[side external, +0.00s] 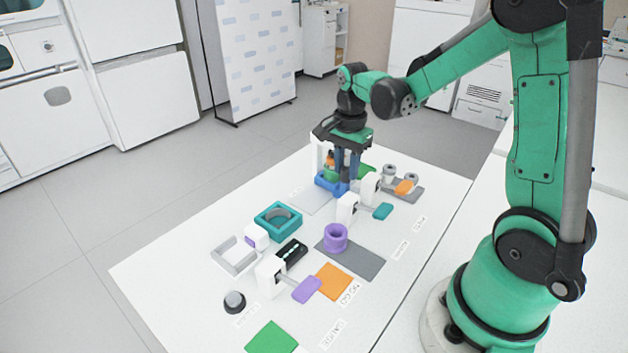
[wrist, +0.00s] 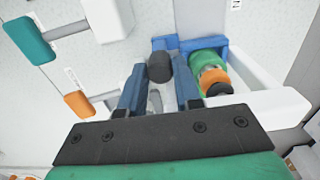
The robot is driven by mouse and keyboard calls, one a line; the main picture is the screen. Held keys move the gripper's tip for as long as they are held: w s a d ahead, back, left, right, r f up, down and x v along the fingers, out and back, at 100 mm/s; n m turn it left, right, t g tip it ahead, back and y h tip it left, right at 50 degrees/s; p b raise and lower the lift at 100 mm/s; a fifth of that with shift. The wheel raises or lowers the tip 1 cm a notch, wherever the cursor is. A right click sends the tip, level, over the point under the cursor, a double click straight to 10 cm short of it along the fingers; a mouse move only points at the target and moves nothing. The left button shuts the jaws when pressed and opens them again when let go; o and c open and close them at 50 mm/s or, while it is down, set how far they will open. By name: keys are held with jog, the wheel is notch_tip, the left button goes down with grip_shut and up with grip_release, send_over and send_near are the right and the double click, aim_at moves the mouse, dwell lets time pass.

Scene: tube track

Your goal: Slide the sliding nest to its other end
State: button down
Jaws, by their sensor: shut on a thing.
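The sliding nest is a blue frame (side external: 327,183) at the far part of the table. In the wrist view its blue wall (wrist: 204,44) surrounds a green ring (wrist: 207,60) with an orange and dark piece in it. A dark grey round knob (wrist: 160,68) stands beside the nest, next to a blue bar. My gripper (side external: 346,180) points down over the nest. In the wrist view the two blue fingers of my gripper (wrist: 160,80) are on either side of the knob and shut on it. The fingers hide part of the nest in the side view.
White posts with teal (side external: 383,211), orange (side external: 404,187) and purple (side external: 307,290) paddles stand near. A purple spool (side external: 336,238) sits on a grey pad. A teal square holder (side external: 278,222) and a white open frame (side external: 234,256) lie nearer. A white block (wrist: 270,108) lies close to the fingers.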

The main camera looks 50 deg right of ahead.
jog(key=c, duration=0.9)
grip_release()
jog(key=shift+o, duration=0.2)
jog(key=shift+r, duration=2.5)
